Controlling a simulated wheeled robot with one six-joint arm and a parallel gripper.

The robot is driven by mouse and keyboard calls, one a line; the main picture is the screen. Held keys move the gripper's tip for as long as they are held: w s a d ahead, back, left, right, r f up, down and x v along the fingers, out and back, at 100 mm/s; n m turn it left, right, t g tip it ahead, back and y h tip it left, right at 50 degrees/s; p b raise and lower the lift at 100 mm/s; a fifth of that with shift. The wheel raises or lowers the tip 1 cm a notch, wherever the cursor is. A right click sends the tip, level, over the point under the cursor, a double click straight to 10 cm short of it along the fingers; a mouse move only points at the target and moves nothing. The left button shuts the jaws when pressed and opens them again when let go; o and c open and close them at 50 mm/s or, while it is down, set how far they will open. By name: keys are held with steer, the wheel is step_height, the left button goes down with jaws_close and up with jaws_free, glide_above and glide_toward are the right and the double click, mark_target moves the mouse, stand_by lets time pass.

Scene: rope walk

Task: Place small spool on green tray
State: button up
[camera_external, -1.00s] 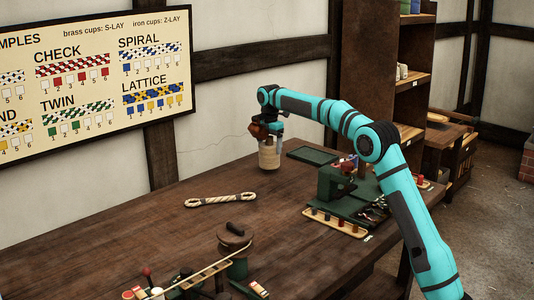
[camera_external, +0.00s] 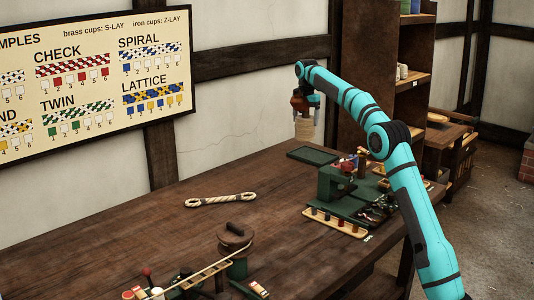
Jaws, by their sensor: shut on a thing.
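A small pale spool (camera_external: 304,130) hangs upright in my gripper (camera_external: 304,112), which is shut on it near its top. The green tray (camera_external: 312,155) is a flat dark green rectangle with a raised rim at the back right of the bench. In the picture the spool is just above the tray's far edge. It looks held clear of the tray, though the exact gap is hard to tell. The tray's visible surface is empty. The fingertips are small and partly hidden by the gripper body.
A green machine (camera_external: 337,183) stands just in front of the tray, with a wooden peg rack (camera_external: 337,222) before it. A rope hank (camera_external: 220,200) lies mid-bench. A winding device (camera_external: 235,240) stands at the front. The bench's back left is clear.

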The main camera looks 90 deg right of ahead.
steer(key=s+d, duration=0.3)
steer(key=s, duration=0.3)
steer(key=shift+n, duration=0.3)
steer(key=shift+s+a+f, duration=0.1)
steer(key=shift+f, duration=2.3)
steer(key=shift+s+a+f, duration=0.1)
steer(key=shift+f, duration=2.25)
steer(key=shift+f, duration=0.1)
steer(key=o, duration=1.1)
steer(key=shift+o, duration=0.2)
step_height(320, 180, up, 12)
